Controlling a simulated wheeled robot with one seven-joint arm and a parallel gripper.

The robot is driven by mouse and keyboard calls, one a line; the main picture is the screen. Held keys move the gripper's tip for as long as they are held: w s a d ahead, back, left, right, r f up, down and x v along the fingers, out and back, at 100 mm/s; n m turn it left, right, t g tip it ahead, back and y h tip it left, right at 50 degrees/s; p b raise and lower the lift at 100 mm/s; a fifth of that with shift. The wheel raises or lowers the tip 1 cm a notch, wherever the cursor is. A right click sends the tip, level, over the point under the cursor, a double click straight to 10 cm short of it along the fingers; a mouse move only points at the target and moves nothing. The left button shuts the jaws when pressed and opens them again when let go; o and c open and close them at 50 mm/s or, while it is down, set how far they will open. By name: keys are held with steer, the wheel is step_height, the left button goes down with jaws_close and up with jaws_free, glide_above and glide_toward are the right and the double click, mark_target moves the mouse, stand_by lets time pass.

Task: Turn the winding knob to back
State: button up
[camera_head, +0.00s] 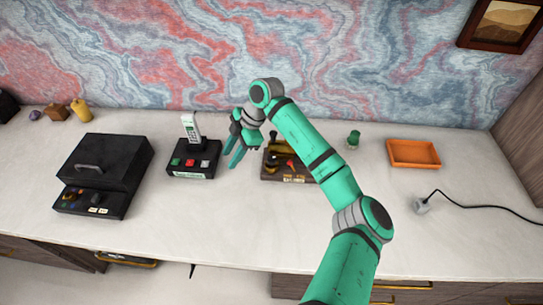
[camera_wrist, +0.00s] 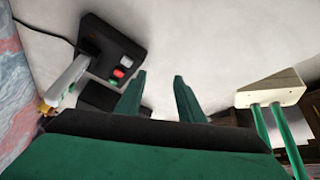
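I cannot clearly make out a winding knob in either view. A brown device (camera_head: 270,175) with a red lever (camera_head: 291,165) and dark and yellowish parts stands at the middle of the desk, partly hidden by my arm. My gripper (camera_head: 232,157) is above the desk, between the phone base and the brown device. In the wrist view my gripper (camera_wrist: 160,82) has its two green fingers apart, with nothing between them.
A black lidded box (camera_head: 107,155) stands farther left. An orange tray (camera_head: 413,153), a small green item (camera_head: 353,139) and a corded plug (camera_head: 421,206) are right. The front desk is mostly clear.

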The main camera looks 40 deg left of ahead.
mark_target(271, 158)
steer(key=w+d+r+m+t+h, duration=0.35)
steer(key=w+d, duration=0.35)
steer(key=w, duration=0.4)
steer(key=shift+n+t, duration=0.25)
steer(key=f, duration=1)
steer(key=shift+w+d+f, duration=0.1)
steer(key=shift+w+f, duration=0.1)
steer(key=shift+w, duration=0.05)
steer(key=c, duration=0.8)
